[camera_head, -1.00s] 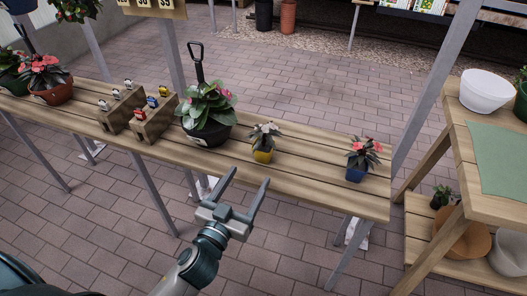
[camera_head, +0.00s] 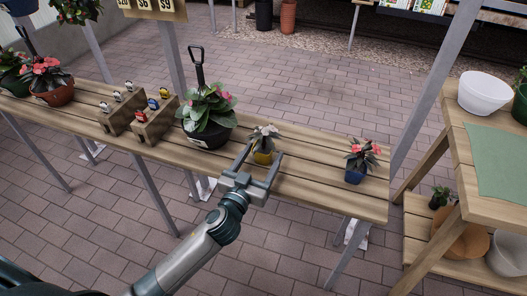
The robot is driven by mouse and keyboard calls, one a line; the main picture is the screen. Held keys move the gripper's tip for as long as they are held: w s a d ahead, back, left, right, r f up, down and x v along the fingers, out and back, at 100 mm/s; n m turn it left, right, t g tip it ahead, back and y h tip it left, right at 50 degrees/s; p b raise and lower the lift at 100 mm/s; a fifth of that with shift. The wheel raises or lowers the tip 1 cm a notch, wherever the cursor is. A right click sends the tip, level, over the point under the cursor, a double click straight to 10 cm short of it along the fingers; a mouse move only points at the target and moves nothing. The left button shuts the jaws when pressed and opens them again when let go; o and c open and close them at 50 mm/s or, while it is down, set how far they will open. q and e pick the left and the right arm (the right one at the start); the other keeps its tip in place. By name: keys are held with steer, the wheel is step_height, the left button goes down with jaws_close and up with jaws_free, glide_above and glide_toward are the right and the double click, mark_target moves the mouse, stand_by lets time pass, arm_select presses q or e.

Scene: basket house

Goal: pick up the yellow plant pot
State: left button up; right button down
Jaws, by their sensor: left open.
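The yellow plant pot (camera_head: 263,158) stands upright on the slatted wooden table (camera_head: 310,188), with a pale-flowered plant (camera_head: 265,135) in it. My left gripper (camera_head: 262,150) is open, with its two fingers pointing toward the pot. One fingertip shows on each side of the pot in the picture. I cannot tell whether either finger touches it. The gripper's palm is at the table's front edge. My right gripper is not in view.
A large dark pot (camera_head: 208,137) with a plant and black handle stands left of the yellow pot. A blue pot (camera_head: 355,176) stands to the right. Wooden stepped stands (camera_head: 152,128) hold small items. A second table (camera_head: 460,140) is at the right.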

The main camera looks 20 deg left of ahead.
mark_target(267, 142)
arm_select(q)
steer(key=shift+w, duration=0.9)
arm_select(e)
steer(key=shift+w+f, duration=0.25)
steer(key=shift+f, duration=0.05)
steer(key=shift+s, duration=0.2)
arm_select(q)
steer(key=shift+w+r, duration=0.1)
steer(key=shift+w, duration=0.45)
steer(key=w+p, duration=0.1)
steer(key=w, duration=0.2)
steer(key=shift+a, duration=0.1)
steer(key=shift+w, duration=0.55)
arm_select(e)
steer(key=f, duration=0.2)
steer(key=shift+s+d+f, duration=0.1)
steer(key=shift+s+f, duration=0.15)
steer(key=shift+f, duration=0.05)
arm_select(q)
steer(key=shift+c, duration=0.2)
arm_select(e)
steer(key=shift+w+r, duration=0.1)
